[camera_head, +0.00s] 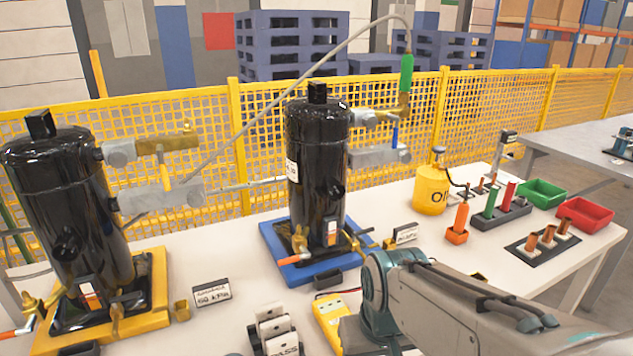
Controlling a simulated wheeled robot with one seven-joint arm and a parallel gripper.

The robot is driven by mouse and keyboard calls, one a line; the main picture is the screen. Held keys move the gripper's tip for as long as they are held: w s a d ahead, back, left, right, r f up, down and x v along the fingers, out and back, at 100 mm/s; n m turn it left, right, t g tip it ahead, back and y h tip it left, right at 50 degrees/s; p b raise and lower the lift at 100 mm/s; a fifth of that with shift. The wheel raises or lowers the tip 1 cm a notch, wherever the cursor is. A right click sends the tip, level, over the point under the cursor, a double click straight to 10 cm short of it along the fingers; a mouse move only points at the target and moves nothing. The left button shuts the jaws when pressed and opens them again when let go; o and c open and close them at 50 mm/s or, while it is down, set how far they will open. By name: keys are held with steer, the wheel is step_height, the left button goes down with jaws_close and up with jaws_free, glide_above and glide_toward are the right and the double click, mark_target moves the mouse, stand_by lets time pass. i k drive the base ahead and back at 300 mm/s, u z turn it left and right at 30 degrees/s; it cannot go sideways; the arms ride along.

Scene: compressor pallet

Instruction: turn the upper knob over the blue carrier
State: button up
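The blue carrier (300,273) lies on the table near the middle of the view. A black compressor cylinder (318,160) stands upright on it. A pale upper fitting (362,117) sticks out from the cylinder's upper right side, next to a brass part below a green hose end (406,75). A small blue lever (395,134) shows just under it. A lower grey fitting (378,156) has a rounded end. Which part is the upper knob is too small to tell. My arm enters from the bottom right, in front of the carrier; my gripper is outside the frame.
A second black cylinder (62,205) stands on a yellow carrier (158,290) at left. A yellow container (430,188), tool holders, and green (541,193) and red (586,215) bins stand at right. A yellow mesh fence (205,125) runs behind. A grey hose arches above the blue carrier.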

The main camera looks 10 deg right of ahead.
mark_target(370, 121)
steer(key=k, duration=0.5)
steer(key=z, duration=1.15)
steer(key=i, duration=0.6)
steer(key=u, duration=0.5)
